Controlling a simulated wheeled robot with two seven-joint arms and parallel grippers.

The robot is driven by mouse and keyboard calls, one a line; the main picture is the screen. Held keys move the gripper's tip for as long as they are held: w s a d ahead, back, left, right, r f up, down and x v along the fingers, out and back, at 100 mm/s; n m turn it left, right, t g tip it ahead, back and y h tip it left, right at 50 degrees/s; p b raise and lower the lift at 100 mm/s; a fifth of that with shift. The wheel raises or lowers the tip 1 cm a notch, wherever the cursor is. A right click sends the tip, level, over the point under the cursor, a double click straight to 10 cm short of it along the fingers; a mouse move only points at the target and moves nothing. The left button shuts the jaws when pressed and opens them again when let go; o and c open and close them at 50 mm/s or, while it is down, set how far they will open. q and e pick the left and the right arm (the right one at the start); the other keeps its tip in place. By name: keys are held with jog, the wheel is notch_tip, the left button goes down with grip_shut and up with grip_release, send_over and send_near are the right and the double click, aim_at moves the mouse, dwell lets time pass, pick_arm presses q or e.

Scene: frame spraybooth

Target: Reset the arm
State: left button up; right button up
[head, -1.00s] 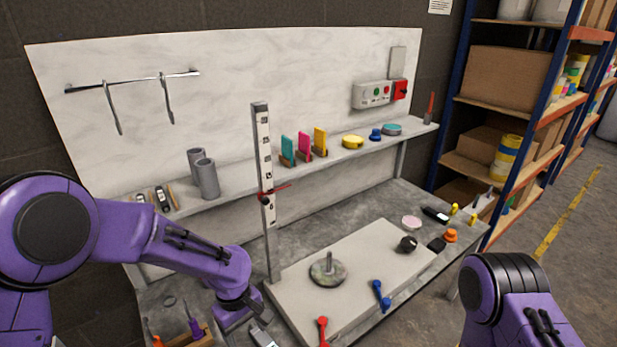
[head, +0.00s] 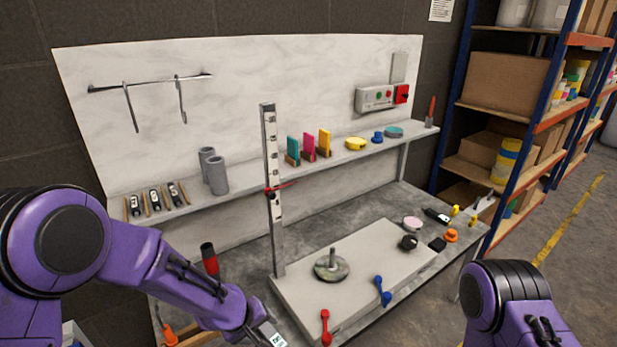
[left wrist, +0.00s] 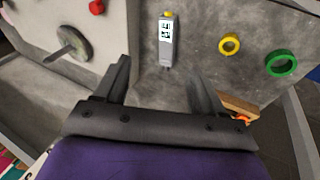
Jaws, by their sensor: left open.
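My left arm (head: 165,265) reaches in from the left in the head view and bends down towards the bench's front. Its gripper is not clearly seen there. In the left wrist view my left gripper (left wrist: 163,82) is open, with nothing between its two dark fingers. A grey digital meter (left wrist: 167,45) with a yellow tip lies on the bench beyond the fingertips, apart from them. It shows partly at the bottom edge of the head view (head: 268,337). My right arm (head: 505,300) shows at the lower right; its gripper is out of view.
A light slab (head: 345,275) carries a disc with a stem (head: 331,268) and red and blue handles. A yellow ring (left wrist: 229,46) and a green ring (left wrist: 281,64) lie right of the meter. A shelf rack (head: 535,120) stands right.

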pick_arm(q)
jog(key=s+a+f+y+b, duration=0.1)
jog(key=s+a+f, duration=0.2)
jog(key=f, duration=0.1)
jog(key=s+a+f+t+y+b, duration=0.1)
jog(key=s+a+f, duration=0.2)
jog(key=f, duration=0.1)
jog(key=s+a+f+t+y+b, duration=0.1)
jog(key=s+a+f, duration=0.2)
jog(key=f, duration=0.1)
jog(key=shift+a, duration=0.15)
jog(key=s+a+f+g+y+b, duration=0.1)
jog(key=s+a+f, duration=0.2)
jog(key=s, duration=0.3)
jog(key=s+a+f+g+y+b, duration=0.1)
jog(key=s+a+f, duration=0.1)
jog(key=s, duration=0.5)
jog(key=s+a+f+g+y+b, duration=0.1)
jog(key=s+a+f+b, duration=0.1)
jog(key=s, duration=0.5)
notch_tip(320, 180, down, 2)
jog(key=shift+s+a, duration=0.25)
jog(key=shift+a, duration=0.6)
